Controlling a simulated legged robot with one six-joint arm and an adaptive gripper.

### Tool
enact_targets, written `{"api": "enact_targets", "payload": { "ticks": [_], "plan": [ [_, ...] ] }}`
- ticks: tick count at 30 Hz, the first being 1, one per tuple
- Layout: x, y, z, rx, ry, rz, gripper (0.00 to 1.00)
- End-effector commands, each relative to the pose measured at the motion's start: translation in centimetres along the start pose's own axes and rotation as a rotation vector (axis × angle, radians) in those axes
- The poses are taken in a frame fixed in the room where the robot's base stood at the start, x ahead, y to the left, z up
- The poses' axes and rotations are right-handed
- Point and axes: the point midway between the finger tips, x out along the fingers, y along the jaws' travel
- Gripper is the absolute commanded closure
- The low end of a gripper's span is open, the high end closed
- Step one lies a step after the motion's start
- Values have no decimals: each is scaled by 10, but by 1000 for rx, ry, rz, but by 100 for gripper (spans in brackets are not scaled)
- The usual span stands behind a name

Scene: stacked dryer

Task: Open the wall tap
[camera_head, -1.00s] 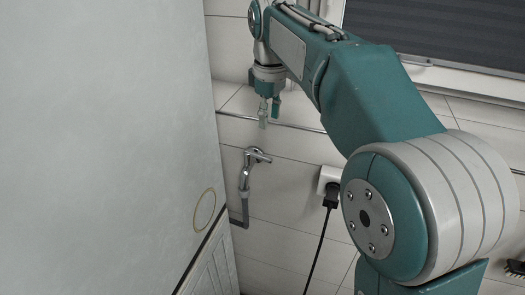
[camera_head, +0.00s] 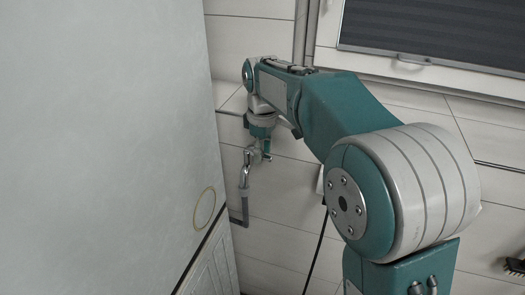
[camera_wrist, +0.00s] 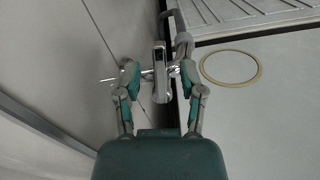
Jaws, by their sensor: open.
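The chrome wall tap (camera_head: 245,172) is fixed to the tiled wall, just right of the large pale panel. A grey hose runs down from its outlet. In the wrist view the tap (camera_wrist: 160,75) shows between my two fingers, with its handle lying between them. My gripper (camera_wrist: 158,78) is open, one finger on each side of the tap handle. I cannot tell whether either finger touches it. In the head view my gripper (camera_head: 258,150) is at the top of the tap and hides part of the handle.
A large pale panel (camera_head: 110,140) stands close on the left, with a yellowish ring (camera_head: 204,208) near its lower edge. A black cable (camera_head: 316,255) hangs right of the tap. A window with a dark blind (camera_head: 440,35) is at the upper right.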

Motion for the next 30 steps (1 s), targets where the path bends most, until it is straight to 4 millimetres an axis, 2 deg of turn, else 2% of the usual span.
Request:
{"api": "enact_targets", "payload": {
  "ticks": [7,8,9,11,23,30],
  "plan": [
    [2,0,0,0,0,0,49],
    [2,0,0,0,0,0,57],
    [2,0,0,0,0,0,75],
    [2,0,0,0,0,0,100],
    [2,-1,-1,17,-1,0,100],
    [3,-5,-1,117,-1,-1,100]
  ]
}}
